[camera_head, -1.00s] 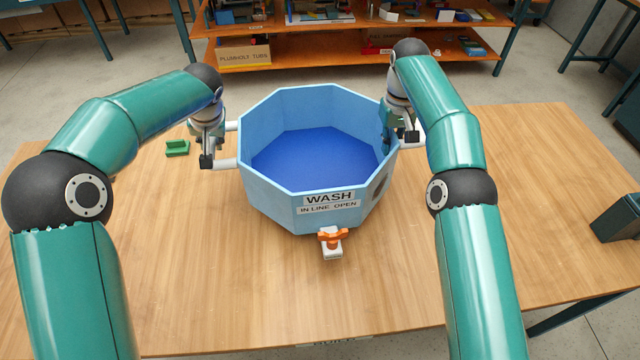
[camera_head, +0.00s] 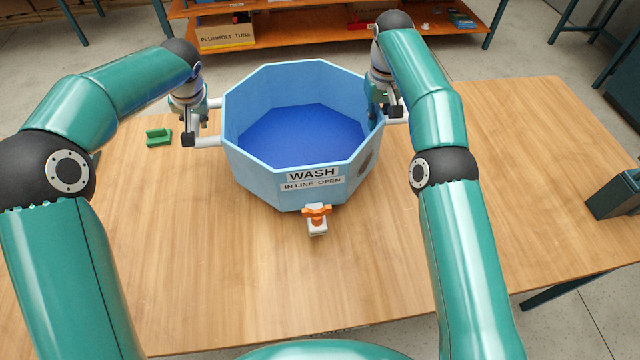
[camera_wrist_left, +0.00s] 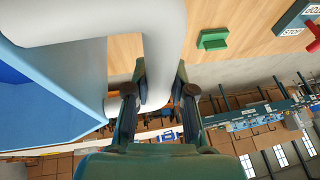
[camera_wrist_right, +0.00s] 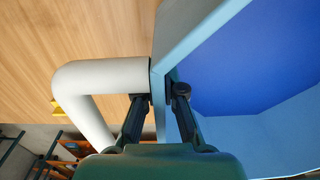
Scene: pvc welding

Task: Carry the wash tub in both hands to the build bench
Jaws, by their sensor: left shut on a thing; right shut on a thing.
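The wash tub (camera_head: 240,160) is a light blue octagonal tub with a darker blue inside, labelled "WASH" and "IN LINE OPEN". It is upright over the wooden bench (camera_head: 400,260); I cannot tell whether it touches the top. My left gripper (camera_head: 190,128) is shut on the white pipe handle at the tub's left side; the left wrist view shows the handle (camera_wrist_left: 155,60) between the fingers. My right gripper (camera_head: 383,108) is at the tub's right side. The right wrist view shows its fingers shut on the tub wall (camera_wrist_right: 160,85), beside the other white handle (camera_wrist_right: 100,75).
A small fitting with an orange handle (camera_head: 317,213) sits at the tub's front. A green block (camera_head: 158,137) lies left of the tub. A dark bin (camera_head: 615,195) is at the bench's right edge. Orange shelves (camera_head: 340,32) stand behind. The bench's right half is mostly clear.

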